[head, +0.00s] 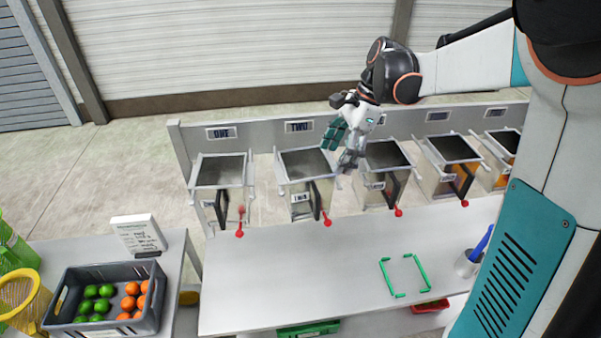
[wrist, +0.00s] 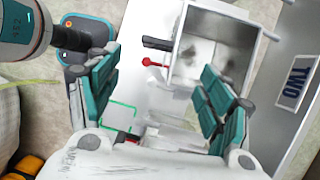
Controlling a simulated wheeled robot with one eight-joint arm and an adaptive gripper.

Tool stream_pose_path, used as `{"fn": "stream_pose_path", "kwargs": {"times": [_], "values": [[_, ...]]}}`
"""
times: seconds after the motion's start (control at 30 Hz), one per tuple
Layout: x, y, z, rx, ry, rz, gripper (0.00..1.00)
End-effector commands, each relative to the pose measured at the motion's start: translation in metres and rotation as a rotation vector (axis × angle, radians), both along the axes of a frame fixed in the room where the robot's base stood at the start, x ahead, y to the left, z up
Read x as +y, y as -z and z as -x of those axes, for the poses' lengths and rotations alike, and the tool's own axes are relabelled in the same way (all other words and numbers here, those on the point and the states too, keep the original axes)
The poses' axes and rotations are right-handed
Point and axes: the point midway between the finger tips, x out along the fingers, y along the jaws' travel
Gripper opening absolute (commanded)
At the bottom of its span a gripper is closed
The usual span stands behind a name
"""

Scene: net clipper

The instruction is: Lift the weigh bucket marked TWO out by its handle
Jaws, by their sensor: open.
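The weigh bucket marked TWO (head: 306,165) is an open grey metal box, second from the left in the row. A TWO plate (wrist: 294,96) shows on the panel beside it in the wrist view. Its dark handle (head: 316,201) stands at its front; in the wrist view a dark bar (wrist: 158,43) sticks out from the bucket (wrist: 215,45) above a red-knobbed lever (wrist: 152,62). My gripper (head: 342,147) is open and empty, above and right of bucket TWO, apart from the handle. In the wrist view its teal fingers (wrist: 160,92) are spread wide.
Similar buckets stand on both sides, with bucket three (head: 386,178) close to the right. Red-knobbed levers (head: 327,222) project in front of the buckets. The white counter (head: 290,285) is mostly clear, with a green outline (head: 404,276) at right. A fruit crate (head: 62,300) stands lower left.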

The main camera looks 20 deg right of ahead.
Motion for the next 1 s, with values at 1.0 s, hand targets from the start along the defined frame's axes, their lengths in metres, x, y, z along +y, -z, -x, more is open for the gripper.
{"fn": "stream_pose_path", "kwargs": {"times": [1.0], "values": [[0.051, 0.121, 0.003, 0.000, -0.001, 0.000, 0.72]]}}
